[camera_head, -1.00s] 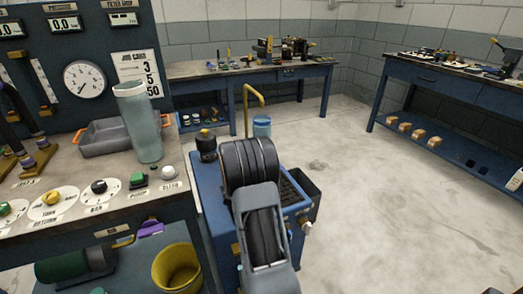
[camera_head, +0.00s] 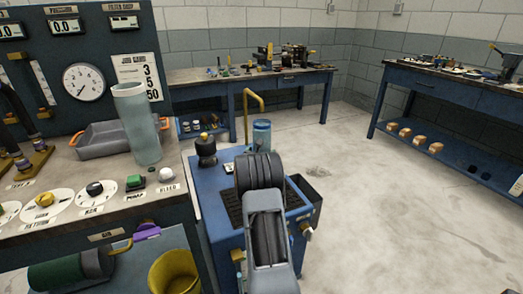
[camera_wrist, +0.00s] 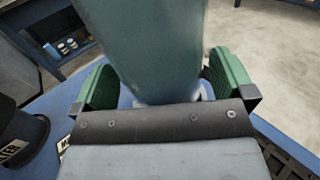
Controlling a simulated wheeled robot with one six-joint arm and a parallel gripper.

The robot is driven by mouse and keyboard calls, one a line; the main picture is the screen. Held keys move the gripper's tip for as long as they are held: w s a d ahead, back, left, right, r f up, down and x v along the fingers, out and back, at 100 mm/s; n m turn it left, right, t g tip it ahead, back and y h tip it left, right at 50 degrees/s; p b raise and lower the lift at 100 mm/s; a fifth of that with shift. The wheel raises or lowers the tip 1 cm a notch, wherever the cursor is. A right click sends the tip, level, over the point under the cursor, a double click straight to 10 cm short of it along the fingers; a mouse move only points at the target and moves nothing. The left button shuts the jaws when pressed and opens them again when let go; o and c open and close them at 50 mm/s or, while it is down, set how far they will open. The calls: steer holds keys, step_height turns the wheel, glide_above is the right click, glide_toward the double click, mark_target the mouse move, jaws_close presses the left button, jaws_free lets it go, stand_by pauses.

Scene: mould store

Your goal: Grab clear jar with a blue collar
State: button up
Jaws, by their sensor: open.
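A clear, bluish jar (camera_head: 262,136) stands upright on the blue cart (camera_head: 222,190), behind my arm in the head view. Its top looks blue; its lower part is hidden by my arm. In the wrist view the jar (camera_wrist: 150,45) fills the middle, between the two green pads of my gripper (camera_wrist: 165,85). The gripper is open, with one pad on each side of the jar. A gap shows at the left pad; on the right I cannot tell whether the pad touches. My gripper is hidden in the head view.
A black knobbed canister (camera_head: 206,150) stands left of the jar on the cart. A tall pale cylinder (camera_head: 137,125) and a grey tray (camera_head: 92,146) are on the left bench. Open floor (camera_head: 400,220) lies to the right.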

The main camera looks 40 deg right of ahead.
steer(key=shift+w+d, duration=0.25)
steer(key=shift+d, duration=0.2)
steer(key=shift+c, duration=0.4)
steer(key=c, duration=1.2)
steer(key=shift+r, duration=0.15)
steer(key=shift+c, duration=0.6)
